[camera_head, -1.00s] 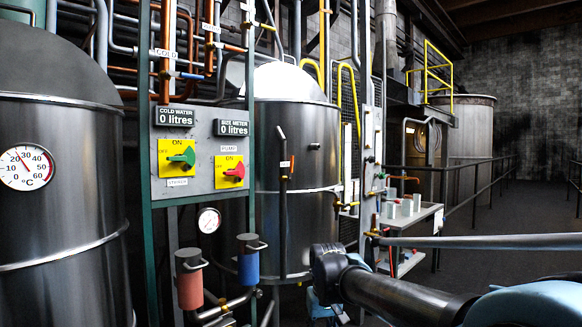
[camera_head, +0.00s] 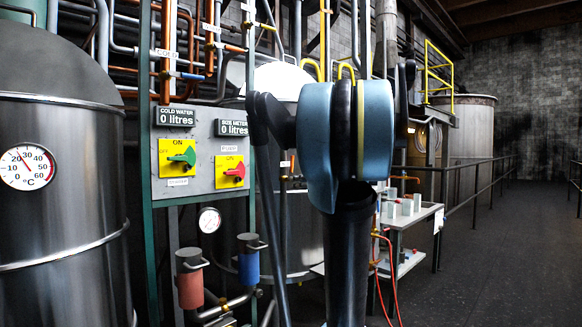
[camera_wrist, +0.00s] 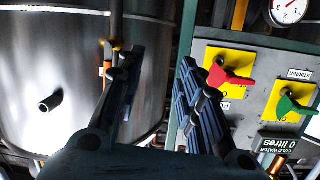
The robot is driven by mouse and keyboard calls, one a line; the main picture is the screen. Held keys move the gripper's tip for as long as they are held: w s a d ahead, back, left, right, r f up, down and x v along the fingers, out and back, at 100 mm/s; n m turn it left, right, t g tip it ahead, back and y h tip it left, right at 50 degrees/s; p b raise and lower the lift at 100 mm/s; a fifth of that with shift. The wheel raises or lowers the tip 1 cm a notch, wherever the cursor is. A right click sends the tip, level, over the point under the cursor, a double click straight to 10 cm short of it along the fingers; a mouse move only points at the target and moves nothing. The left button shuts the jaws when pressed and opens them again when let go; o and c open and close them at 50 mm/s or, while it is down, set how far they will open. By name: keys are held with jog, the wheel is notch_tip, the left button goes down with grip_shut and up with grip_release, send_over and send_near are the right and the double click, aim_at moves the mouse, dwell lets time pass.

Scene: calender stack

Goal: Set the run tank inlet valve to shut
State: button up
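No valve in view can be read as the run tank inlet valve; the pipe labels are too small. A steel tank (camera_head: 303,235) stands behind my arm in the head view. The wrist view also shows this tank (camera_wrist: 60,75), upside down, with an upright pipe (camera_wrist: 116,22) bearing a small orange and white fitting (camera_wrist: 107,69) beside the left finger. My gripper (camera_wrist: 158,58) is open and empty in the wrist view, its fingers apart between the tank and the control panel. The head view does not show the fingers clearly; my arm covers that area.
The control panel (camera_head: 202,188) has a green switch handle (camera_head: 186,156) and a red one (camera_head: 236,171). Red and blue cylinders (camera_head: 190,285) hang below it. A shelf (camera_head: 415,217) with small white blocks is on the right. Floor at the far right is clear.

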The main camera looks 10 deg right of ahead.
jog(key=w+d+r+t, duration=0.3)
jog(key=w+d+r, duration=0.2)
jog(key=d+r, duration=0.2)
jog(key=shift+m+h, duration=0.3)
jog(key=x, duration=1.7)
jog(key=shift+w+a, duration=0.1)
jog(key=shift+w, duration=0.25)
jog(key=shift+c, duration=0.3)
grip_shut()
